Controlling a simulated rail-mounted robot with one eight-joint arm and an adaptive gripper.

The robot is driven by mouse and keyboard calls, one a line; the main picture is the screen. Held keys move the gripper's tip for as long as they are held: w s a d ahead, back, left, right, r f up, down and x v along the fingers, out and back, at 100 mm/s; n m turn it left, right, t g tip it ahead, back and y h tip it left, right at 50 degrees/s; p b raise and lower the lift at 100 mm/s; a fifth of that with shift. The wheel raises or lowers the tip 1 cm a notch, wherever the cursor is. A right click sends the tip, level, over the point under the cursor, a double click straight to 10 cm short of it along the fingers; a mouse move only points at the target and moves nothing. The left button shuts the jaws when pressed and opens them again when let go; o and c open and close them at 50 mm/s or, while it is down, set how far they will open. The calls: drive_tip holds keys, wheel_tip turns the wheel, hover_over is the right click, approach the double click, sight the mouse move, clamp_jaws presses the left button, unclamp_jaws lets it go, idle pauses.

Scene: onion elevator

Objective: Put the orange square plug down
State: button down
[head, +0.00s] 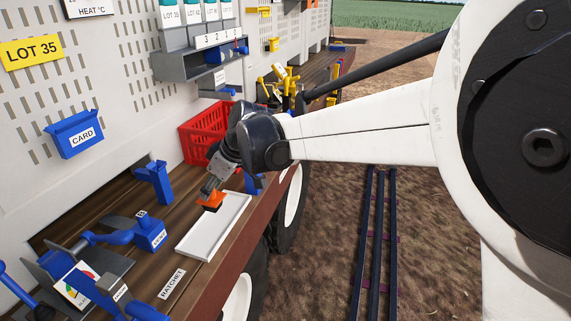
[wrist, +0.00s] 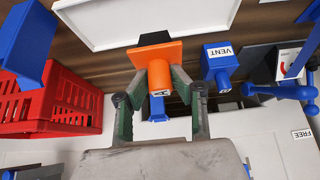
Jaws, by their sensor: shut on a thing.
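The orange square plug (head: 211,201) has a flat square flange and a round stem; it also shows in the wrist view (wrist: 158,70). My gripper (head: 214,184) is shut on its stem, with a dark finger on each side in the wrist view (wrist: 154,88). The white shallow tray (head: 187,250) lies on the wooden bench. In the head view the plug overlaps the tray's far left edge. In the wrist view its flange lies beside the tray's rim (wrist: 112,46). I cannot tell whether the plug touches the tray or bench.
A red crate (head: 196,139) stands behind the gripper. A blue holder (head: 154,184) stands left of the tray. A blue block labelled VENT (wrist: 218,66) is right of the plug in the wrist view. A RATCHET label (head: 171,284) lies on the bench (head: 207,290). The tray looks empty.

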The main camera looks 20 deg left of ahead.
sight(216, 198)
drive_tip(key=shift+f, duration=2.4)
drive_tip(key=shift+f, duration=0.2)
drive_tip(key=c, duration=1.5)
unclamp_jaws()
drive_tip(key=shift+r, duration=0.1)
drive_tip(key=shift+d+r, duration=0.1)
drive_tip(key=shift+r, duration=0.15)
drive_tip(key=v, duration=1.1)
drive_tip(key=shift+d+r, duration=0.25)
drive_tip(key=shift+r, duration=0.05)
